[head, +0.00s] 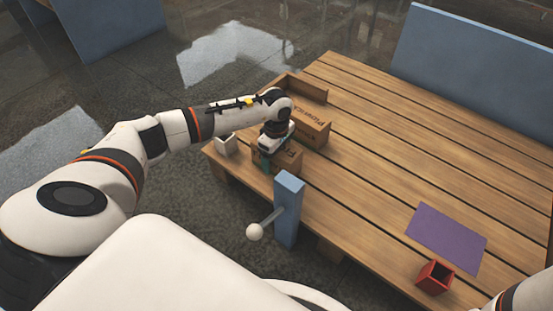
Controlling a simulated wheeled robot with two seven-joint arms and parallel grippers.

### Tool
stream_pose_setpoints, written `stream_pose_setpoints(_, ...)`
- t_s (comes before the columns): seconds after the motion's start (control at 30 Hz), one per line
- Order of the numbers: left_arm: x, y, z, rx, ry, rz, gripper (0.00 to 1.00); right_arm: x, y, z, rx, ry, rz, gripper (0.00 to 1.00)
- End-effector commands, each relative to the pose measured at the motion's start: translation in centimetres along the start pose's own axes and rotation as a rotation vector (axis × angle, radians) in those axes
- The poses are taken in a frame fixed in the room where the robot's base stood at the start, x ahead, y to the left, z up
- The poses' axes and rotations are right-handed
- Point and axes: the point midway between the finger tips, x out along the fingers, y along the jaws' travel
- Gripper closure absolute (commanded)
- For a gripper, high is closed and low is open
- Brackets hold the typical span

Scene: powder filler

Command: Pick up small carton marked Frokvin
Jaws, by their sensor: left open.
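A small brown cardboard carton (290,160) stands near the left end of the slatted wooden table. Dark lettering shows on it, but my gripper covers part and I cannot read the mark. My left gripper (268,160) reaches down at this carton from above, with a teal finger against or just in front of its near side. It is open; whether it touches the carton I cannot tell. My right arm shows only at the lower right corner, and its gripper is out of view.
A larger open cardboard box (313,130) with printed lettering stands just behind the carton. A small white cup-like container (226,146) is left of it. A blue post (288,212) with a white-knobbed lever stands at the near edge. A purple mat (447,238) and red open box (434,278) lie right. The table's middle is clear.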

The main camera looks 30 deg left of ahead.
Motion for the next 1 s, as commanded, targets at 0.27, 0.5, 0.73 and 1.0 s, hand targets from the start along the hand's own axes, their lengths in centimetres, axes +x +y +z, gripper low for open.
stream_pose_setpoints(0.27, 0.1, 0.0, 0.0, 0.000, 0.000, -0.001, 0.20, 0.0, 0.0, 0.0, 0.000, 0.000, 0.000, 0.64)
stream_pose_setpoints(0.5, 0.1, 0.0, 0.0, 0.001, 0.000, 0.000, 0.60, 0.0, 0.0, 0.0, 0.000, -0.001, 0.001, 0.64)
stream_pose_setpoints(0.73, 0.0, -0.1, 0.0, 0.000, 0.001, -0.002, 0.78, 0.0, 0.0, 0.0, 0.000, -0.001, 0.001, 0.64)
stream_pose_setpoints(1.0, -2.1, -0.1, 0.0, 0.001, 0.000, -0.004, 0.78, 1.4, -0.3, -0.5, 0.000, -0.001, 0.000, 0.64)
